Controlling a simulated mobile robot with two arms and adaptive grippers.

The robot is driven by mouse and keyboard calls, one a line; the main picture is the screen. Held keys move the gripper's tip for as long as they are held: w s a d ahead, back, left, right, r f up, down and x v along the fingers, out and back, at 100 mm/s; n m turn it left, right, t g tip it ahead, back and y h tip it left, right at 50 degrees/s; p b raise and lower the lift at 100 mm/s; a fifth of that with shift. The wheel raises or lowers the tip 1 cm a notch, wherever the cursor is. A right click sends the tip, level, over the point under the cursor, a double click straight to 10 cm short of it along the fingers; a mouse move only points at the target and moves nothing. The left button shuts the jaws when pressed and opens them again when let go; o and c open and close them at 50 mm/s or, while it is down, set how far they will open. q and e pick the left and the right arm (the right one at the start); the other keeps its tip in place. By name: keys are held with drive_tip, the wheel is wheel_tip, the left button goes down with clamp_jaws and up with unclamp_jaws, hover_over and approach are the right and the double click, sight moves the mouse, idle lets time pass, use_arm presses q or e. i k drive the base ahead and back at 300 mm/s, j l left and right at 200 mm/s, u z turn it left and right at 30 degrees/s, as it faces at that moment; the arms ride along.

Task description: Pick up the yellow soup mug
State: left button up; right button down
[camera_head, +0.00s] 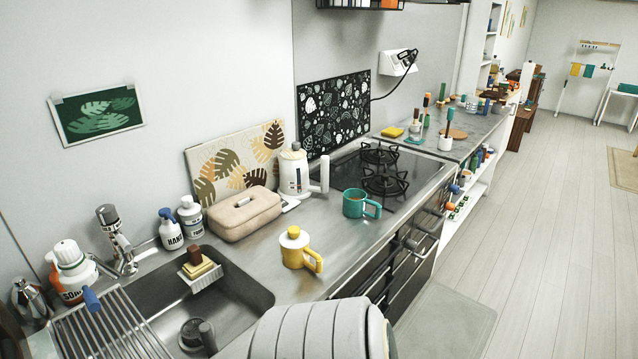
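The yellow soup mug (292,256) stands upright on the steel counter (330,240), just right of the sink. It has a white lid with a yellow knob, and its handle points to the right. Nothing holds it. Neither of my grippers shows in the head view. A pale grey ribbed part, which looks like one of my arm links, fills the bottom centre, in front of the counter edge below the mug.
A teal mug (354,204) stands behind and right of the yellow one. A beige box (240,217) and a white kettle (293,172) stand behind it. The sink (245,293) lies to its left. A stove (345,172) is further back.

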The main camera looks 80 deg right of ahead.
sight(292, 258)
drive_tip(key=z, duration=2.5)
drive_tip(key=i+l+z, duration=0.2)
drive_tip(key=l+z, duration=0.15)
drive_tip(key=l, duration=0.2)
